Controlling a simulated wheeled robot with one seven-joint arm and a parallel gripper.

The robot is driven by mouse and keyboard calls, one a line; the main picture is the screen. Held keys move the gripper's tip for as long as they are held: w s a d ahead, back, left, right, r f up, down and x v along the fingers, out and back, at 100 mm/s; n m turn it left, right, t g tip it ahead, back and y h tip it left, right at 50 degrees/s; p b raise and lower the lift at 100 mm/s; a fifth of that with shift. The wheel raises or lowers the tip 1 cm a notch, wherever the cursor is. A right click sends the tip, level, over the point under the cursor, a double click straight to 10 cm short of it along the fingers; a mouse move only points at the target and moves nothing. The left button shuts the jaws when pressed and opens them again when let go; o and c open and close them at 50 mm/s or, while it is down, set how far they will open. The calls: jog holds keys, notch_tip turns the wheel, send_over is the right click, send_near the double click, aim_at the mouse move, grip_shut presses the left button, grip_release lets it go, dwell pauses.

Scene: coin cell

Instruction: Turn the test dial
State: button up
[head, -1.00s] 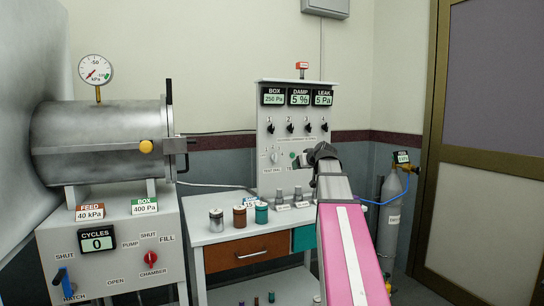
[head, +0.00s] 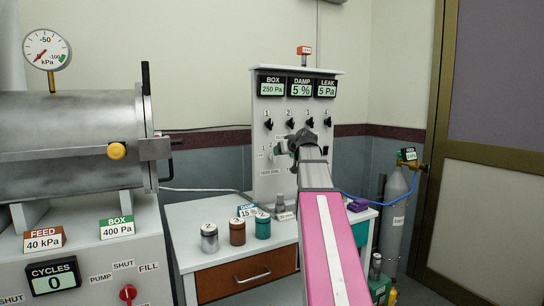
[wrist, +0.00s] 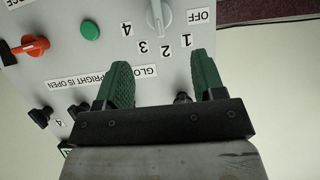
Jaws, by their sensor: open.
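The test dial (wrist: 160,14) is a pale grey-white knob at the top edge of the wrist view, with OFF and 1 to 4 printed around it. It is cut off there, so its full pointer is hidden. My gripper (wrist: 160,68) is open, with two green ribbed fingers and nothing between them. The dial lies beyond the fingertips, roughly in line with the gap, and appears apart from them. In the head view my gripper (head: 295,144) is in front of the white panel (head: 263,182) and covers most of the dial area.
A green button (wrist: 90,30) and an orange-red knob (wrist: 30,46) sit beside the dial. Black knobs (head: 309,122) line the panel above my gripper. Metal, brown and teal jars (head: 237,231) stand on the bench (head: 190,217) below. A gas cylinder (head: 394,215) stands at right.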

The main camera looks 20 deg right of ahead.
aim_at(273, 157)
jog(key=x, duration=0.9)
jog(key=shift+w+f, duration=0.2)
jog(key=shift+w, duration=0.05)
jog(key=shift+c, duration=0.3)
jog(key=c, duration=0.8)
